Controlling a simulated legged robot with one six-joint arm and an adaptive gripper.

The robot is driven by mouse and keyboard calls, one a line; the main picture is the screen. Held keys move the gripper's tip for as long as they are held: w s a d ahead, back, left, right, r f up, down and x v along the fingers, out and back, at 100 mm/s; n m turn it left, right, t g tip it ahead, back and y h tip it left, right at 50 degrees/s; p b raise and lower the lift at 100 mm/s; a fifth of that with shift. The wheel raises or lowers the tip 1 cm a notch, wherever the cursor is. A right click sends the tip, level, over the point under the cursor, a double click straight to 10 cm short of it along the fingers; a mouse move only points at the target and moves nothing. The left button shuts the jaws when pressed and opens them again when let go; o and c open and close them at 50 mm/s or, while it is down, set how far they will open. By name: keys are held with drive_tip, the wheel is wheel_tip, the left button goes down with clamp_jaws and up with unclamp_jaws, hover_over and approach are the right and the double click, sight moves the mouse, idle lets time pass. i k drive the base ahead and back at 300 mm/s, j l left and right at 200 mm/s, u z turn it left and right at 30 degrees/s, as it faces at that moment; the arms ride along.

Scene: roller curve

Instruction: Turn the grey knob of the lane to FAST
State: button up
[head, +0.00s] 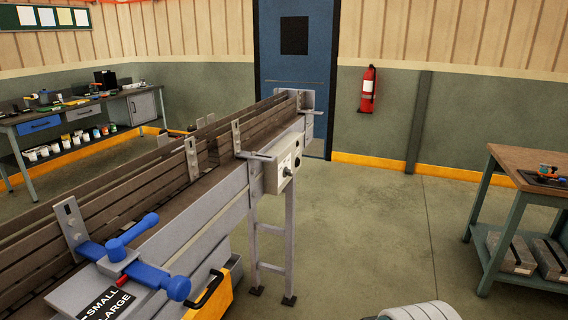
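A pale control box (272,180) is fixed to the near side of the lane (190,220), in the middle of the head view. A small grey knob (288,171) sticks out from its face, and a dark round part (297,161) sits just above and right of it. The knob is too small to tell where it points, and no FAST marking can be read. My gripper is not in view. A white rounded part at the bottom edge may be part of my arm.
A grey leg frame (290,235) stands under the box. Floor to the right is clear up to a wooden-topped bench (540,165).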

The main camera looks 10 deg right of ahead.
sight(286, 172)
drive_tip(key=i+l+z, duration=0.15)
drive_tip(key=i, duration=0.35)
drive_tip(key=i+l+z, duration=0.15)
drive_tip(key=i, duration=0.4)
drive_tip(key=l, duration=0.05)
